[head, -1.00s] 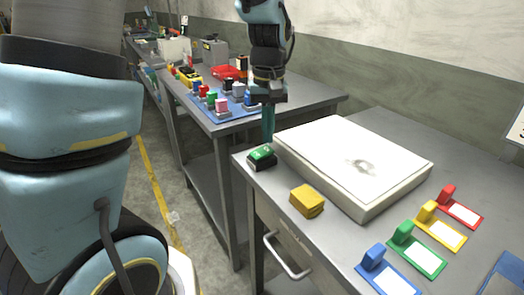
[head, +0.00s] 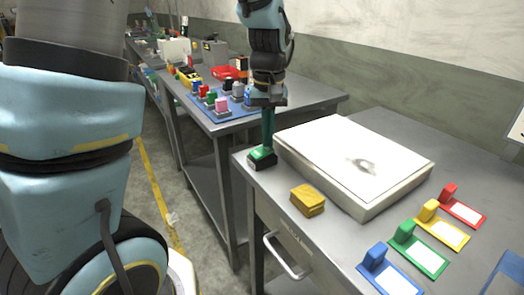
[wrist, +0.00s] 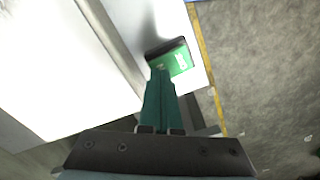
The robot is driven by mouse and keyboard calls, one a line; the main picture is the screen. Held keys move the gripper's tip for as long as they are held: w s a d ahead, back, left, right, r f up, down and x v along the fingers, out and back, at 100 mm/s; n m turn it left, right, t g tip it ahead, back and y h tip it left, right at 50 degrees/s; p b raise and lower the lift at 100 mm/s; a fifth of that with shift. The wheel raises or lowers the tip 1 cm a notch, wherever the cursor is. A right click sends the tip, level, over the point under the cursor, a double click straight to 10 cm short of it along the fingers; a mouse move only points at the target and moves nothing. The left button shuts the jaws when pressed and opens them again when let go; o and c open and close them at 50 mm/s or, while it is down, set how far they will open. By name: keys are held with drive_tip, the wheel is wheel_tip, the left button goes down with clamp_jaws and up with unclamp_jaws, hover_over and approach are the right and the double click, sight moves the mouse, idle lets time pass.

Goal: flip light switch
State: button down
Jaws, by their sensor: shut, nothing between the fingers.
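The light switch (head: 262,158) is a small black box with a green rocker top at the near left corner of the grey metal table. It also shows in the wrist view (wrist: 173,60), just beyond my fingertips. My gripper (head: 267,143) points straight down over the switch, with its green fingers shut and empty. In the head view the fingertips appear to meet the green top. The wrist view shows the tips (wrist: 158,74) at the near edge of the switch; whether they press on it I cannot tell.
A white light box (head: 352,165) stands right beside the switch. A yellow block (head: 307,200) lies nearer on the table edge. Coloured handles on label plates (head: 405,245) line the right side. Another table (head: 310,92) with blocks stands behind.

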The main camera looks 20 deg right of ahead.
drive_tip(key=shift+f, duration=0.45)
drive_tip(key=shift+r, duration=0.1)
wheel_tip(320, 180, up, 7)
drive_tip(key=p, duration=0.6)
idle(0.4)
drive_tip(key=shift+w+a, duration=0.1)
drive_tip(key=shift+a, duration=0.2)
drive_tip(key=s+a+f, duration=0.1)
drive_tip(key=a, duration=1.1)
drive_tip(key=s+a+f+n+t, duration=0.1)
drive_tip(key=a, duration=1)
drive_tip(key=shift+s+a+f+n+t, duration=0.25)
drive_tip(key=shift+a+f+n+t, duration=0.05)
drive_tip(key=shift+a+f, duration=0.05)
